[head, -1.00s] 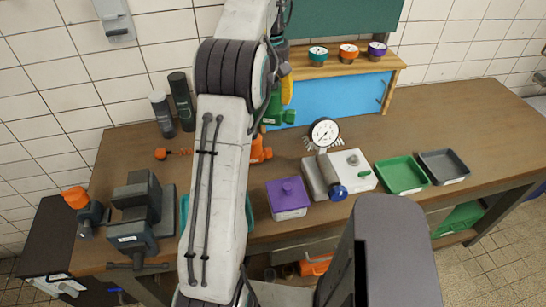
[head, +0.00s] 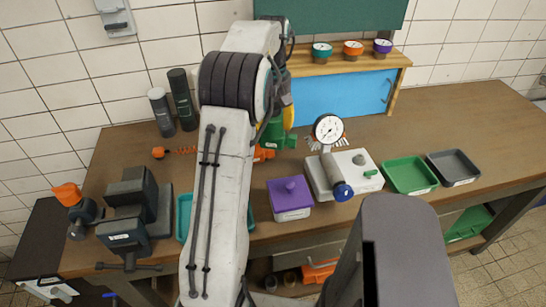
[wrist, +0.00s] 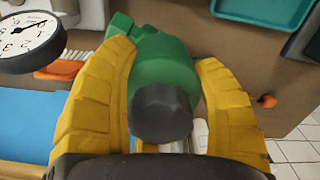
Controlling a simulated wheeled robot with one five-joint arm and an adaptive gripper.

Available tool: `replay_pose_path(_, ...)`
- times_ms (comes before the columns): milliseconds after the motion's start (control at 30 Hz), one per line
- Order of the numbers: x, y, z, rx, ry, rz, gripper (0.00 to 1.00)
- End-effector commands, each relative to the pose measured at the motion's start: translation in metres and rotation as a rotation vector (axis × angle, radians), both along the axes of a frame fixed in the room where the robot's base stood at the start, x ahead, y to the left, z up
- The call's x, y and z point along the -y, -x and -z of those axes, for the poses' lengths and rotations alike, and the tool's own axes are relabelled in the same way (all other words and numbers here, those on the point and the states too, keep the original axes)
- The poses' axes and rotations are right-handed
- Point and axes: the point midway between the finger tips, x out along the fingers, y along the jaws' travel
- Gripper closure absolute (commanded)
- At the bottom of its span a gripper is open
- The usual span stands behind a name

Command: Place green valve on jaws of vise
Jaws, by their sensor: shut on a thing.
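The green valve (wrist: 170,62) with a dark round cap is between the yellow fingers of my gripper (wrist: 163,57), which is shut on it. In the head view the green valve (head: 274,134) shows beside my arm, over the back middle of the bench, and is partly hidden by the arm. The dark grey vise (head: 126,228) stands at the bench's left front, well to the left of my gripper. The valve is apart from its jaws.
A teal tray (head: 184,218) lies beside the vise, partly behind my arm. A purple-lidded box (head: 290,198), a dial gauge stand (head: 329,170), a green tray (head: 410,176) and a grey tray (head: 453,167) stand rightward. Dark cylinders (head: 182,100) stand at back left.

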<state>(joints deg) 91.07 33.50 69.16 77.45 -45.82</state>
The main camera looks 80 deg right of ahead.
Motion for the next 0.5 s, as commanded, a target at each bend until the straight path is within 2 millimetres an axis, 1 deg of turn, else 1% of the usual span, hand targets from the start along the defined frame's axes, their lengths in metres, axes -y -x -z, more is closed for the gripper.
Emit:
replay_pose_path(33, -0.001, 0.0, 0.012, 0.0, -0.003, 0.0, 0.77)
replay_pose_path(200, -0.001, 0.0, 0.045, 0.0, -0.001, 0.0, 0.77)
replay_pose_path(333, 0.0, 0.0, 0.064, 0.0, 0.0, 0.0, 0.77)
replay_pose_path(500, 0.0, 0.0, 0.078, 0.0, 0.001, 0.0, 0.77)
